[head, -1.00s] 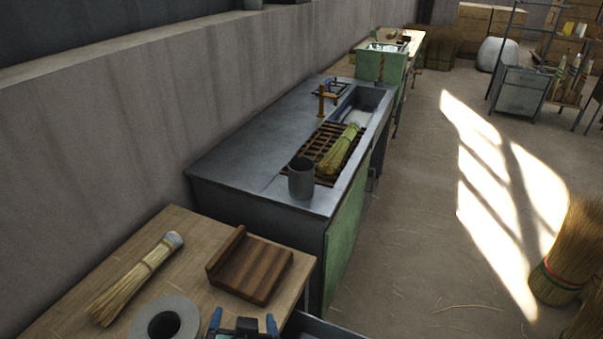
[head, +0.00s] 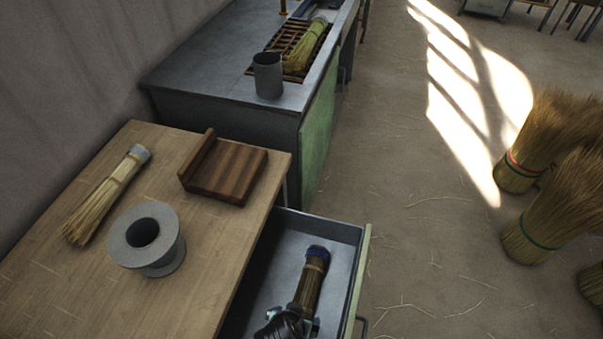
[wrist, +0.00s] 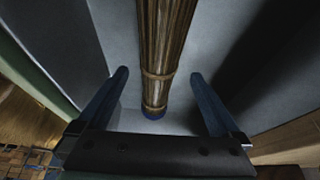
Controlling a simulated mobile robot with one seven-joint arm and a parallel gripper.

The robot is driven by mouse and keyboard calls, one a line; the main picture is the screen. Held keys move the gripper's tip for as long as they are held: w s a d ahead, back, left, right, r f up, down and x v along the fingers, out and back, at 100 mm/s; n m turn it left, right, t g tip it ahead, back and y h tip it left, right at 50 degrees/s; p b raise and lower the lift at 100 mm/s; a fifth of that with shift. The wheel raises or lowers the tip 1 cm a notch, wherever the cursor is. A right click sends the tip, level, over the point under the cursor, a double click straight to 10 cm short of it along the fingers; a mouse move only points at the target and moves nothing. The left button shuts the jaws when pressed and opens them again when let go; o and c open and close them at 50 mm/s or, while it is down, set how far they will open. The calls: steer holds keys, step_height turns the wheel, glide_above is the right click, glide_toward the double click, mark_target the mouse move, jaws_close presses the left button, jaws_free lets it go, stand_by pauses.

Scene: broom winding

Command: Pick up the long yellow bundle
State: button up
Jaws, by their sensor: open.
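A straw-yellow bundle (head: 100,200) with a pale grey end lies on the wooden table at left. A browner, slim bundle (head: 312,280) with a blue end lies in the open drawer (head: 270,265). My gripper (head: 288,324) is at the bottom of the head view, over the drawer, partly cut off. In the wrist view, the two blue fingers (wrist: 157,76) are apart, with the drawer bundle (wrist: 155,45) showing between them. The gripper is open and empty; I cannot tell the height between fingers and bundle.
A grey spool (head: 145,240) and a brown wooden block (head: 228,170) sit on the table (head: 190,285). A grey cup (head: 268,75) and a greenish bundle (head: 305,48) are on the sink counter. Brooms (head: 560,205) stand at right.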

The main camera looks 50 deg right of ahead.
steer(key=shift+b+x, duration=0.5)
steer(key=shift+x, duration=2.2)
steer(key=shift+d, duration=0.15)
steer(key=shift+r, duration=0.1)
jaws_close()
